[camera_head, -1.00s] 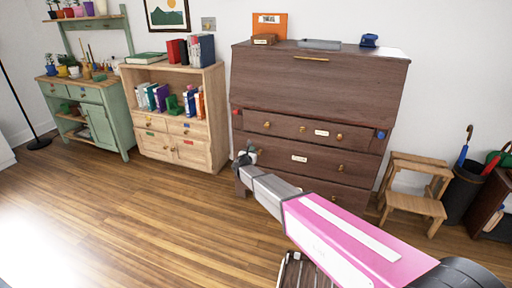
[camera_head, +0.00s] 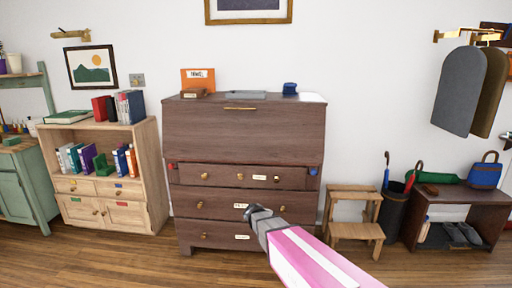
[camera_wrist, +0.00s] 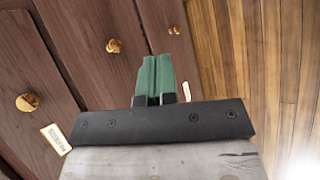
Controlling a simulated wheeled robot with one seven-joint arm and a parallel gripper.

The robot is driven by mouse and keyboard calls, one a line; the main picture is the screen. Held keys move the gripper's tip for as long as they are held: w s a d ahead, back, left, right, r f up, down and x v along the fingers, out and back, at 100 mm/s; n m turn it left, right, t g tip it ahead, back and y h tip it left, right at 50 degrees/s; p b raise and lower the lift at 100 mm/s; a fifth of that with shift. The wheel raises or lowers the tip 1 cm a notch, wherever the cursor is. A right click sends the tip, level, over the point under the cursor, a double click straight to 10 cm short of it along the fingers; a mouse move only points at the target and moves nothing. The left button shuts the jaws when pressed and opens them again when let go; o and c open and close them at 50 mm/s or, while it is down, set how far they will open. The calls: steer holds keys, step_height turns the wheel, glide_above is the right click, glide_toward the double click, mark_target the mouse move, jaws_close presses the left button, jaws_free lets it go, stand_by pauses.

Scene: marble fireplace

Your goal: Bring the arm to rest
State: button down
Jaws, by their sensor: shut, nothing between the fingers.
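My gripper (camera_head: 253,211) is at the end of my pink and grey arm, in front of the lower drawers of the dark wooden bureau (camera_head: 245,135). In the wrist view the green fingers of my gripper (camera_wrist: 156,72) lie side by side, shut and empty. The arm reaches up from the bottom of the head view. Whether the fingers touch the bureau cannot be told.
Bureau drawer knobs (camera_wrist: 114,46) show close by in the wrist view, with wood floor (camera_wrist: 245,60) to the right. A step stool (camera_head: 355,231) and a dark bin (camera_head: 391,218) stand right of the bureau. A bookcase (camera_head: 150,170) stands left.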

steer(key=s+d+m+g+y, duration=0.2)
steer(key=s+d+m, duration=0.1)
steer(key=s, duration=0.3)
steer(key=s+d+r+m+g+y, duration=0.1)
steer(key=s+d+m+g+y, duration=0.1)
steer(key=s+d+m, duration=0.2)
steer(key=s+d+r+m+g+y, duration=0.1)
steer(key=s+d+m+y, duration=0.2)
steer(key=s+m, duration=0.3)
steer(key=s+d, duration=0.1)
steer(key=s, duration=0.3)
steer(key=shift+r+g, duration=0.25)
steer(key=shift+g, duration=0.15)
